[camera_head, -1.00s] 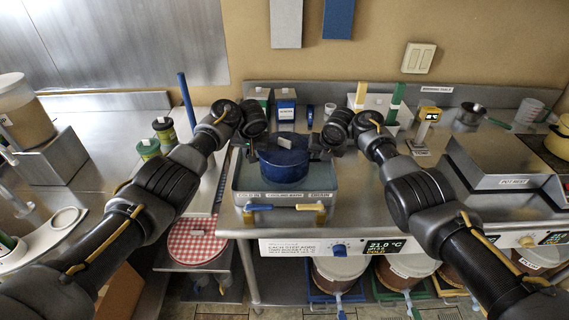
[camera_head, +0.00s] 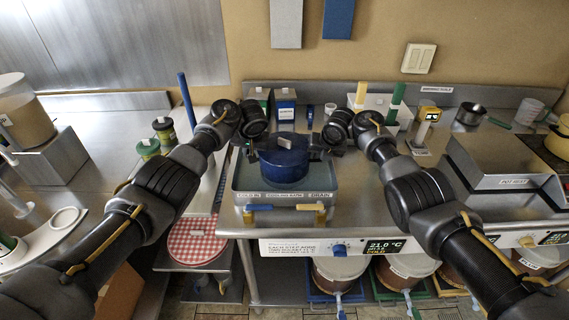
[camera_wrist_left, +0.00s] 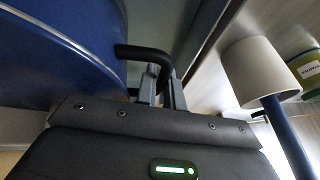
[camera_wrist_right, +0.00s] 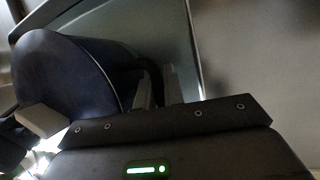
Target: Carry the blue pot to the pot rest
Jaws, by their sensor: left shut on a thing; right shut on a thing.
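The blue pot (camera_head: 284,163), with a lid and a pale block-like knob, is in or just above the cooling bath (camera_head: 245,190); I cannot tell whether its base touches. It also shows in the left wrist view (camera_wrist_left: 55,50) and the right wrist view (camera_wrist_right: 75,75). My left gripper (camera_head: 250,150) is shut on the pot's left handle, a dark bent bar (camera_wrist_left: 145,52). My right gripper (camera_head: 321,150) is shut on the right handle, partly hidden. The pot rest (camera_head: 513,182) is a labelled grey metal stand at the right.
A thermometer stand (camera_head: 425,130) and white block with yellow and green handles (camera_head: 378,105) stand between bath and pot rest. A small saucepan (camera_head: 470,114) and yellow pot (camera_head: 560,140) are at the right. A blue rod (camera_head: 187,100) rises left of the bath.

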